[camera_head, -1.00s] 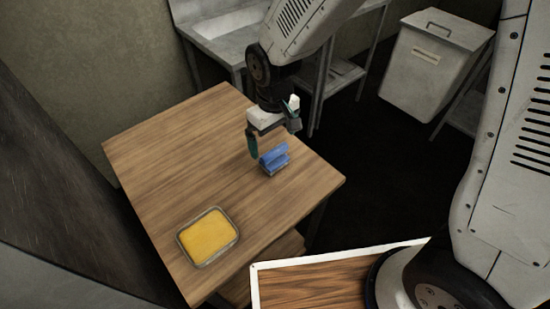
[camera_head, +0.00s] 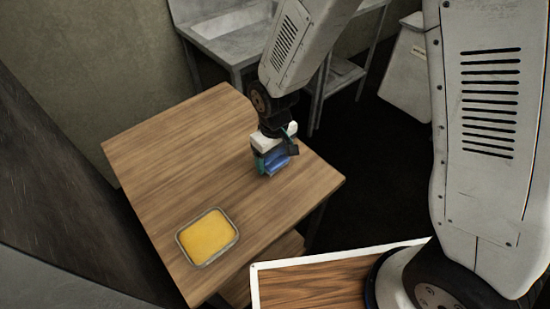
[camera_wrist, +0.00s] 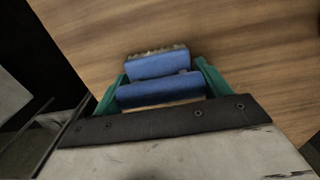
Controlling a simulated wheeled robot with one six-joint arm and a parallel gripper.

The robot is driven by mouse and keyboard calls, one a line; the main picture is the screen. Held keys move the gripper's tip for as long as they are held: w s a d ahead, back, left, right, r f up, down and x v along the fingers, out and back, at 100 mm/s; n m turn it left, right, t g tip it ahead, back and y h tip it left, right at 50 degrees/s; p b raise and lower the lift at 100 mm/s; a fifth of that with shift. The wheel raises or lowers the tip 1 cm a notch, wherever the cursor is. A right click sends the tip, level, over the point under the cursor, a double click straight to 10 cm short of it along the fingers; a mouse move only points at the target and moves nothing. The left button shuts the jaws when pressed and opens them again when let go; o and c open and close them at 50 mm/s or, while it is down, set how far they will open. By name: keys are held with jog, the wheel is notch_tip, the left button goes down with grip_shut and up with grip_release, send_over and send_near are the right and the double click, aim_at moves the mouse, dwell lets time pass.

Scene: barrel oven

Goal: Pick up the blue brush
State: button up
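The blue brush (camera_head: 277,163) lies on the wooden table (camera_head: 180,160), near its right edge. My gripper (camera_head: 274,166) is right over the brush, pointing down. In the wrist view, the blue brush (camera_wrist: 158,66) shows its blue body and a strip of tan bristles along its far side. The two green fingers of my gripper (camera_wrist: 160,90) stand apart at the left and right ends of the brush. They are close to its ends; whether they touch it I cannot tell.
A metal tray (camera_head: 208,237) with a yellow filling sits at the table's near end. A grey sink (camera_head: 228,35) stands behind the table and a grey bin (camera_head: 405,75) at the back right. The left part of the tabletop is clear.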

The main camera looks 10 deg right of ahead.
jog(key=shift+c, duration=1)
jog(key=shift+r, duration=0.1)
jog(key=shift+r, duration=0.65)
notch_tip(320, 180, up, 2)
jog(key=shift+r, duration=0.2)
jog(key=s+a, duration=0.2)
jog(key=s, duration=0.2)
jog(key=s+a, duration=0.2)
jog(key=s, duration=0.3)
jog(key=s+a+r, duration=0.1)
jog(key=s+a, duration=0.2)
jog(key=s, duration=0.2)
jog(key=shift+s, duration=0.2)
jog(key=o, duration=0.4)
jog(key=shift+c, duration=1.3)
